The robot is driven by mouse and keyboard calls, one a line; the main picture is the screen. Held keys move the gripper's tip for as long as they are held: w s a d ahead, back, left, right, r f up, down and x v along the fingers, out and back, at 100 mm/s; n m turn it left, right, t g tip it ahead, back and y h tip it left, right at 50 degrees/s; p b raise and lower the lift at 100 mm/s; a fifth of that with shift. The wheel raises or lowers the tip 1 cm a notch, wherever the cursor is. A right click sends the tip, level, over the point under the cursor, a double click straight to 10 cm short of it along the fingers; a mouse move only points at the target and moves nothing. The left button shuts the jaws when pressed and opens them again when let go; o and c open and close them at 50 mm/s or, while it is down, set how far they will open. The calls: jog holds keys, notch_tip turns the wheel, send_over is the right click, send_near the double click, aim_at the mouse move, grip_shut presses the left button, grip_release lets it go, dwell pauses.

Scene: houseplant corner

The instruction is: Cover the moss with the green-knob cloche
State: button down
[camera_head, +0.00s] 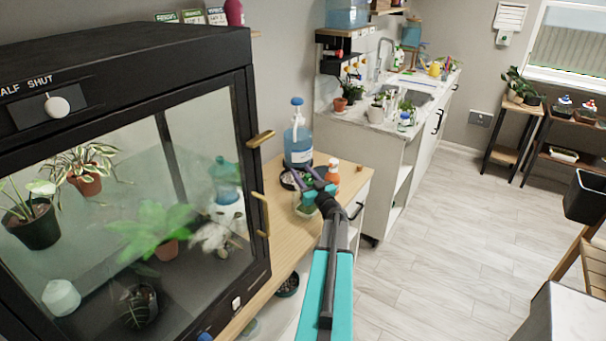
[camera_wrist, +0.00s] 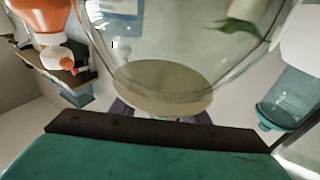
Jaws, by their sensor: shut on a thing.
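The cloche (camera_head: 304,208) shows small and greenish just below the fingers. In the wrist view its clear glass wall (camera_wrist: 190,50) fills the upper middle, with a pale tan disc (camera_wrist: 165,88) seen through or below it. The knob is hidden, so I cannot tell its colour. I cannot make out the moss clearly; a dark round dish (camera_head: 288,181) with pale contents lies beside the fingers.
A large blue bottle (camera_head: 298,145) and an orange spray bottle (camera_head: 332,172) stand close to my gripper. A black glass-fronted cabinet (camera_head: 130,190) with plants fills the left.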

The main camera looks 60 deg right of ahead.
dwell(0.7)
jog(key=c, duration=0.9)
grip_release()
jog(key=shift+c, duration=0.2)
jog(key=shift+f, duration=0.15)
jog(key=shift+s+a, duration=0.1)
jog(key=shift+s, duration=0.05)
jog(key=b+v, duration=0.3)
jog(key=v, duration=1)
jog(key=shift+s, duration=0.25)
jog(key=shift+a, duration=0.1)
